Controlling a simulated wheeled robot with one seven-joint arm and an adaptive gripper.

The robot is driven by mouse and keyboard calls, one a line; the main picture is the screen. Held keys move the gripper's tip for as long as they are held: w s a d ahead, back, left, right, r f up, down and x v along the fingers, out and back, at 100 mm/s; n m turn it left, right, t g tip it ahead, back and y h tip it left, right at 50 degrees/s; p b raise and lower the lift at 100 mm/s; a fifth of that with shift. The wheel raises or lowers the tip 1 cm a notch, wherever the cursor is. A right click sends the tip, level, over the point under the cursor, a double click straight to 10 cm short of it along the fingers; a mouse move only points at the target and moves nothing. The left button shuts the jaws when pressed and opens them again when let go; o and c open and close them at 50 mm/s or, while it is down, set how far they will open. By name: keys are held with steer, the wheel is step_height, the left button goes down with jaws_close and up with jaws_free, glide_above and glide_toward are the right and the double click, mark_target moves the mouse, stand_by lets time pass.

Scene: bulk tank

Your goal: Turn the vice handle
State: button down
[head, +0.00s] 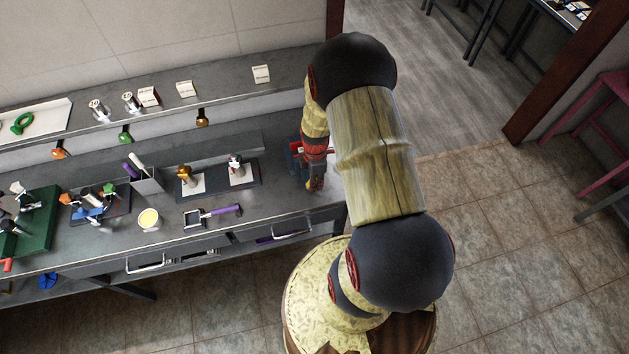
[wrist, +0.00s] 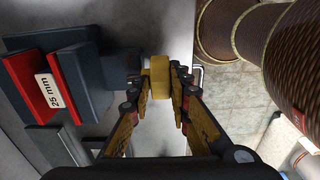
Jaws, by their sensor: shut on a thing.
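The vice (head: 295,150) stands at the right end of the workbench, partly hidden behind my arm in the head view. In the wrist view the vice (wrist: 75,80) is at the left, with dark blue-grey blocks, red faces and a white "25 mm" label. A yellowish handle piece (wrist: 159,72) lies between my fingertips, to the right of the vice body. My gripper (wrist: 160,88) is shut on this handle, with one finger on each side. In the head view my gripper (head: 315,184) points down beside the vice, and the handle cannot be made out there.
On the bench (head: 275,196), left of the vice, are a dark tray (head: 248,181) with fittings, a purple-handled tool (head: 222,211) and a yellow-topped cup (head: 149,218). A raised shelf (head: 225,87) runs along the wall. Open tiled floor (head: 480,220) lies to the right.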

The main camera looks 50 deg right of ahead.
steer(key=shift+d+f+b, duration=0.1)
steer(key=shift+d+b, duration=0.05)
steer(key=shift+b, duration=0.25)
